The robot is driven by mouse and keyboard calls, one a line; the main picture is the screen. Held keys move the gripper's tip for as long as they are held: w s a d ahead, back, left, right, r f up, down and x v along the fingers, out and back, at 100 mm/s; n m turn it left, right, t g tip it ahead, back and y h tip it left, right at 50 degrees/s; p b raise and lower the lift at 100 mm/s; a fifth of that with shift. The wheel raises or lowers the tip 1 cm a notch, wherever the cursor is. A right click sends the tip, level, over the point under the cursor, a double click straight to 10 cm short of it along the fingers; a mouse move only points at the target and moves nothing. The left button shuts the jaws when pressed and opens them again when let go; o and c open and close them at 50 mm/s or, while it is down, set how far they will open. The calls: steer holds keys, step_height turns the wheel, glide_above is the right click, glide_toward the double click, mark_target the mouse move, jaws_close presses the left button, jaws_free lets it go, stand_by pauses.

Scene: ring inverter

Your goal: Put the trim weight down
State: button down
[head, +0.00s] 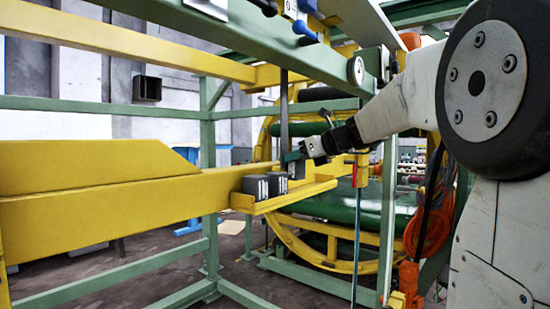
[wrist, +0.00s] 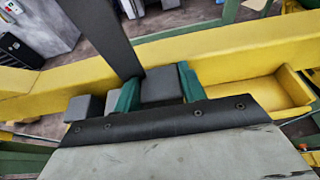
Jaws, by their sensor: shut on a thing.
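My gripper (head: 294,160) is low over the yellow tray (head: 300,195), at the end of my arm. In the wrist view its green fingers (wrist: 158,88) are shut on a grey block, the trim weight (wrist: 161,85). The weight is level with the tray area; I cannot tell whether it touches the tray floor. Two dark blocks with white kg marks, a front one (head: 256,187) and one behind it (head: 277,183), sit at the tray's left end. A grey block (wrist: 80,107) also shows left of the fingers in the wrist view. The weight's underside is hidden.
A dark upright bar (wrist: 100,35) stands close beside the fingers. A long yellow beam (head: 100,190) runs behind the tray. The tray's right part (wrist: 262,92) is empty. Green frame posts (head: 208,150) and a large yellow ring (head: 268,140) stand around it.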

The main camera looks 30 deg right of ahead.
mark_target(292, 170)
steer(key=shift+w, duration=0.65)
steer(key=shift+f, duration=1.7)
steer(key=shift+f, duration=0.15)
